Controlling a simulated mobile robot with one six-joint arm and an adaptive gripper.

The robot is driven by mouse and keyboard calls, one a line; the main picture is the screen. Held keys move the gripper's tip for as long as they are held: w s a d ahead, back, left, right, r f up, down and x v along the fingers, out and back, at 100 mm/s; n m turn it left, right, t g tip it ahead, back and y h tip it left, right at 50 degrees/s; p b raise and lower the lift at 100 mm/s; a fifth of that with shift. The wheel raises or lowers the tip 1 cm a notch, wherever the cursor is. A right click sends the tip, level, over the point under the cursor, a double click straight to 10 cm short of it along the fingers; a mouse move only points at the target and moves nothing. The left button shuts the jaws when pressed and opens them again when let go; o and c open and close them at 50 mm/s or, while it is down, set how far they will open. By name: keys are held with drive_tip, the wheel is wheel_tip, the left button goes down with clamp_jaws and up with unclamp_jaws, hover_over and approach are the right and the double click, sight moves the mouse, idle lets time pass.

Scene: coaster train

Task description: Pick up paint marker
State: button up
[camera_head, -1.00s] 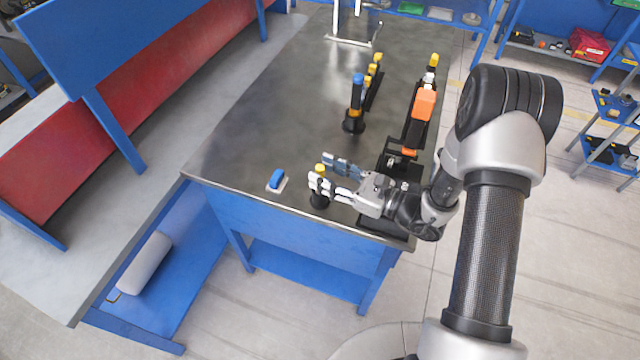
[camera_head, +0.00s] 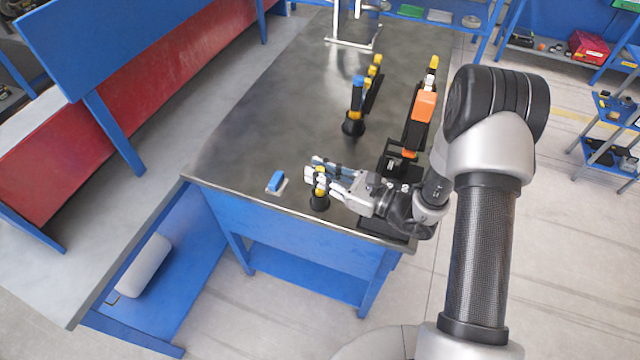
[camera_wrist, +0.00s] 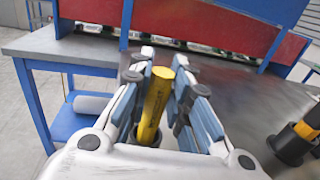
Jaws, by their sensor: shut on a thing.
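The paint marker (camera_wrist: 154,104) is yellow and stands upright between the fingers in the wrist view. Its lower end is in a dark round holder, partly hidden by my gripper. In the head view the yellow marker (camera_head: 320,183) shows above its black holder (camera_head: 319,203) near the table's front edge. My gripper (camera_head: 322,178) reaches in from the right and is shut on the marker. In the wrist view my gripper's fingers (camera_wrist: 160,85) lie on both sides of it.
A blue-topped object (camera_head: 276,181) lies left of the holder on the dark table (camera_head: 240,130). A black holder with a blue-capped tool (camera_head: 356,100) stands farther back. An orange tool (camera_head: 423,106) lies on a black rack at the right. The table's middle left is clear.

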drive_tip(key=shift+r, duration=0.1)
clamp_jaws()
wheel_tip(320, 180, up, 20)
drive_tip(key=p, duration=0.6)
drive_tip(key=shift+o, duration=1.5)
unclamp_jaws()
clamp_jaws()
